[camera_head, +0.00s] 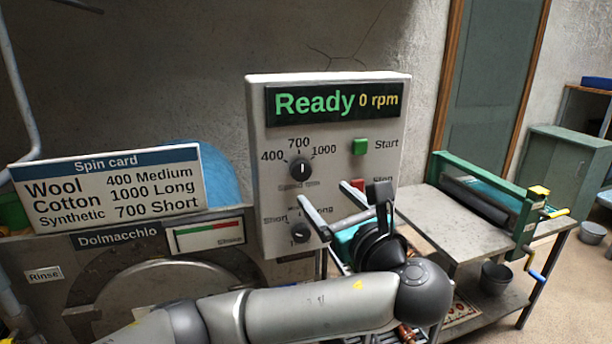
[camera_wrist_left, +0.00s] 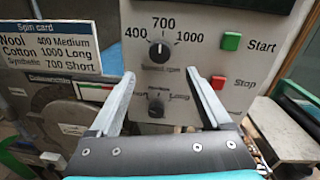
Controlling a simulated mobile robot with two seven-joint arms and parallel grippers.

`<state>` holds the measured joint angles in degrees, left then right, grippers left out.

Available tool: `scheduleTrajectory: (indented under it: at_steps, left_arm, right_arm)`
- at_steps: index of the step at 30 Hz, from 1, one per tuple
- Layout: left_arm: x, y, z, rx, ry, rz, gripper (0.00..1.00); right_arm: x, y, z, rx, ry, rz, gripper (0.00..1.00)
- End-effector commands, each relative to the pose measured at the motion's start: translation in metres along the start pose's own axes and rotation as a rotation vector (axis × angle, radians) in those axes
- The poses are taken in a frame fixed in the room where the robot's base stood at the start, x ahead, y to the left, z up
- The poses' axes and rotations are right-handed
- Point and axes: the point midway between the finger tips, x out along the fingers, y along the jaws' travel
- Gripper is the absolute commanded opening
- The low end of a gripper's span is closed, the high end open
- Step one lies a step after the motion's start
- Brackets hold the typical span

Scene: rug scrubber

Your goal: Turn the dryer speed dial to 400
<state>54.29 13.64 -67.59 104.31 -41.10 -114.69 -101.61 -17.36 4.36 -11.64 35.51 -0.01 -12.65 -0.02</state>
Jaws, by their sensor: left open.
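The dryer speed dial (camera_head: 301,168) is a dark round knob on the grey control panel (camera_head: 225,0), marked 400, 700 and 1000. Its white pointer line stands upright, at 700; the dial also shows in the left wrist view (camera_wrist_left: 158,50). My left gripper (camera_head: 326,204) is open and empty, in front of the panel and below the speed dial. In the left wrist view its fingertips (camera_wrist_left: 160,76) are spread, with the speed dial beyond and above them. A second, lower dial (camera_wrist_left: 156,105) shows between the fingers. My right gripper is out of view.
The display (camera_head: 335,102) reads "Ready 0 rpm". A green Start button (camera_head: 360,147) and a red Stop button (camera_wrist_left: 218,82) sit right of the dials. A spin card (camera_head: 105,185) stands at left. A metal table with a green-framed roller (camera_head: 485,195) stands at right.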

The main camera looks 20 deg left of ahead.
Motion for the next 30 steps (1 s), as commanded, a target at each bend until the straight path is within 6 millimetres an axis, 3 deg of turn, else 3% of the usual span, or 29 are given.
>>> scheduleTrajectory:
  at_steps: [9, 15, 28, 30]
  left_arm:
    - [0.067, 0.001, 0.001, 0.002, 0.0, 0.005, 0.82]
    - [0.095, 0.001, 0.001, 0.0, 0.0, 0.003, 0.82]
    - [0.106, 0.0, -0.001, -0.001, 0.003, 0.001, 0.82]
    - [0.106, 0.0, 0.0, -0.001, 0.003, 0.001, 0.76]
  right_arm:
    - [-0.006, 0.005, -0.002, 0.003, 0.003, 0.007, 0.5]
    - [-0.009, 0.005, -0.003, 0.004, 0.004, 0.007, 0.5]
    - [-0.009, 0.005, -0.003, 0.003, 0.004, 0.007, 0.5]
    - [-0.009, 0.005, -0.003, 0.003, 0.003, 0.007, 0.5]
